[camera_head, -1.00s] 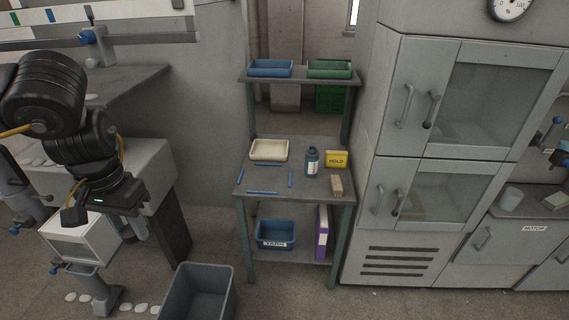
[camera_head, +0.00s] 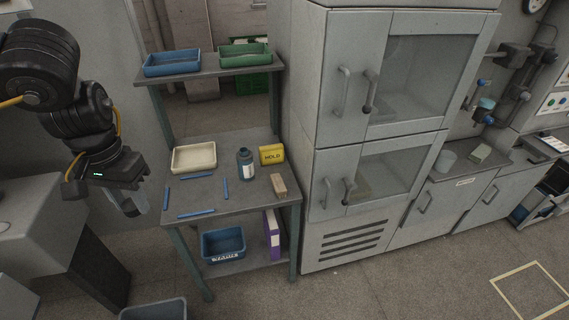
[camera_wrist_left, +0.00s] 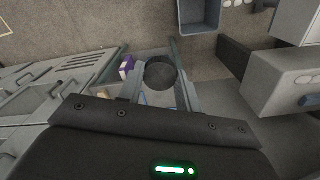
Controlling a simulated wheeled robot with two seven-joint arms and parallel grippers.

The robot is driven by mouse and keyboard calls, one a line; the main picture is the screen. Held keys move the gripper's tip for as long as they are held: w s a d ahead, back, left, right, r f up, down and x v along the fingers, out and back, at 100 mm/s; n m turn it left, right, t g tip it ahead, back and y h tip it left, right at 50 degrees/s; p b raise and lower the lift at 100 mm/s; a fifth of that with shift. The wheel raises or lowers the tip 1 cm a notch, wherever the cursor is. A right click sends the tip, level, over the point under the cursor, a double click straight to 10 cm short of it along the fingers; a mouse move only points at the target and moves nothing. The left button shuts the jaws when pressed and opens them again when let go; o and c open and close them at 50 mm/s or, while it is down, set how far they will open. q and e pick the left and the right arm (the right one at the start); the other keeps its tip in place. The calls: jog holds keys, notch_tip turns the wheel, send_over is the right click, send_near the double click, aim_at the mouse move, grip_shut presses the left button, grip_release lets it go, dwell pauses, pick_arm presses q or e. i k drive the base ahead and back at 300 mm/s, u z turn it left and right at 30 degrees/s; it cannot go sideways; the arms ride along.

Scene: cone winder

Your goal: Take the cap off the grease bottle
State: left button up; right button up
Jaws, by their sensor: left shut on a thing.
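The grease bottle (camera_head: 246,165), dark teal with a white label, stands upright on the small table in the head view. Its top is too small to tell whether a cap sits on it. My left gripper (camera_head: 136,204) is left of this table, well apart from the bottle. In the left wrist view, its fingers (camera_wrist_left: 161,80) are shut on a dark round thing (camera_wrist_left: 160,72). I cannot tell for sure whether this is the cap. My right gripper is not in view.
The table (camera_head: 235,196) also bears a cream tray (camera_head: 194,158), a yellow box marked HOLD (camera_head: 272,154), a tan block (camera_head: 279,186) and several blue sticks. A shelf above holds a blue bin (camera_head: 172,64) and a green bin (camera_head: 245,54). A grey cabinet (camera_head: 345,235) stands close on the right.

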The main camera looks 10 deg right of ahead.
aim_at(244, 156)
jog(key=z, duration=0.85)
jog(key=i, duration=0.95)
jog(key=z, duration=0.25)
